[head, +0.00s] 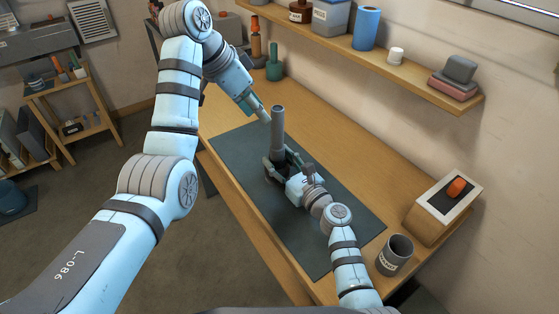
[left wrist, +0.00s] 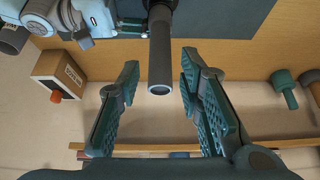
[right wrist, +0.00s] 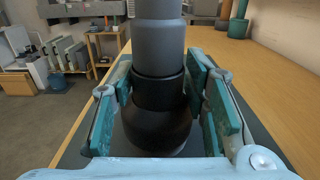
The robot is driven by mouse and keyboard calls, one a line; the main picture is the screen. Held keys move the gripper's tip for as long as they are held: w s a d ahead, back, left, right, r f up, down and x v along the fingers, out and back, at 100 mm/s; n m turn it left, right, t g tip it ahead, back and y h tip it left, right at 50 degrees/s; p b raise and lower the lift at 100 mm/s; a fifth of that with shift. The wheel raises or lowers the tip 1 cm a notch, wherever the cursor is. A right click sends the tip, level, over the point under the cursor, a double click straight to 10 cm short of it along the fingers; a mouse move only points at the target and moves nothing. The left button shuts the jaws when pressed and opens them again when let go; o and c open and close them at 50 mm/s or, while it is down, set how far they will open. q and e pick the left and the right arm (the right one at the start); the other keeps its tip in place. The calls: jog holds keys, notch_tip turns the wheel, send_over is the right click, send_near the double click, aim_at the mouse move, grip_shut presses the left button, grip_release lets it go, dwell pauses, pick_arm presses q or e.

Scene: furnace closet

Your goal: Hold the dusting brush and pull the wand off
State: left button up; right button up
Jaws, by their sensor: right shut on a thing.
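The wand (head: 277,130) is a grey tube standing upright above the dark mat. The dusting brush (right wrist: 158,130) is the black, rounded piece with a collar at the wand's lower end, and the two are joined in the right wrist view. My right gripper (head: 281,168) is shut on the brush, its pads on either side of the black collar. My left gripper (left wrist: 160,62) is open, with the wand's open upper end (left wrist: 160,88) between its fingers and a gap on both sides. The brush is mostly hidden by my right gripper in the head view.
The dark mat (head: 325,225) lies on the wooden bench. A green bottle-shaped thing (head: 274,68) stands at the back. A grey mug (head: 396,254) and a box (head: 437,212) with an orange item stand at the right. A wall shelf (head: 420,82) holds several things.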

aim_at(276, 109)
pick_arm(q)
jog(key=shift+o, duration=0.2)
pick_arm(e)
jog(key=shift+s+f, duration=0.1)
jog(key=shift+f, duration=0.15)
pick_arm(q)
jog(key=shift+o, duration=1.2)
jog(key=d+r, duration=0.1)
jog(key=w+r, duration=0.1)
jog(key=r, duration=0.1)
jog(key=shift+d, duration=0.35)
jog(key=x, duration=0.7)
jog(key=shift+d, duration=0.1)
jog(key=shift+c, duration=0.6)
grip_shut()
pick_arm(e)
jog(key=shift+f, duration=0.1)
pick_arm(q)
jog(key=shift+r, duration=2.1)
pick_arm(e)
jog(key=shift+s, duration=0.1)
